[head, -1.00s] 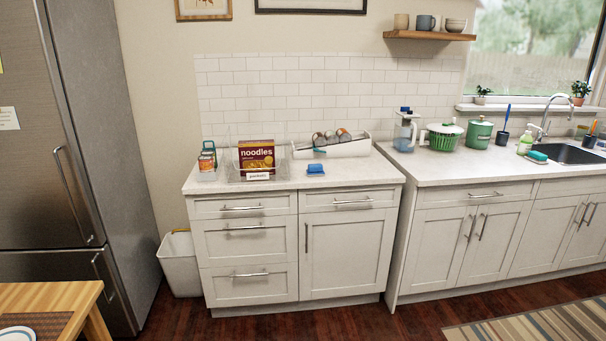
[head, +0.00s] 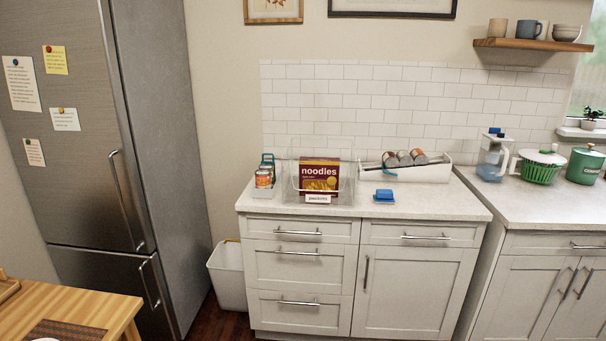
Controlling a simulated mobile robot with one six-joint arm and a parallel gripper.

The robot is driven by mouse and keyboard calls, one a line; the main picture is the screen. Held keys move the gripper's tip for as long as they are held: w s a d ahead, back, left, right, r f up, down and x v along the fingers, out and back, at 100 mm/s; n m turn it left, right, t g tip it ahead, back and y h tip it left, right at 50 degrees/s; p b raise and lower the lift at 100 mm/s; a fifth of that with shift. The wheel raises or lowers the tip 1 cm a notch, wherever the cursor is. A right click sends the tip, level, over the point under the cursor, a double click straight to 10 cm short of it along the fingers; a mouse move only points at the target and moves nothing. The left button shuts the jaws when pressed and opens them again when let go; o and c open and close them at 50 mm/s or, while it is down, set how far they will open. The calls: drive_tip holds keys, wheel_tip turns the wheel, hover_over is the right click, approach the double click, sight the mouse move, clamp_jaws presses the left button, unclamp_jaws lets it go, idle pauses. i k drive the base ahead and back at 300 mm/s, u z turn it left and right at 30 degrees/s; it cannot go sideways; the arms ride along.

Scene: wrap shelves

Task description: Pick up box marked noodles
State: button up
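The box marked noodles (head: 319,176) is dark red with a yellowish picture on its lower front. It stands upright in a clear container (head: 296,190) with a small white label (head: 317,199) on its front, on the left counter (head: 420,204). The box's front faces me, and its lower edge is partly behind the label. My gripper is not in view.
To the container's left is a small holder with cans (head: 264,178). To its right are a blue item (head: 384,195) and a white caddy (head: 428,174) with cans. A fridge (head: 100,150) stands left, a wooden table (head: 80,310) front left, a bin (head: 228,275) beside the cabinet.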

sight(316, 173)
drive_tip(key=u, duration=0.5)
drive_tip(key=i, duration=0.65)
drive_tip(key=u, duration=0.65)
drive_tip(key=i, duration=0.65)
drive_tip(key=u, duration=0.3)
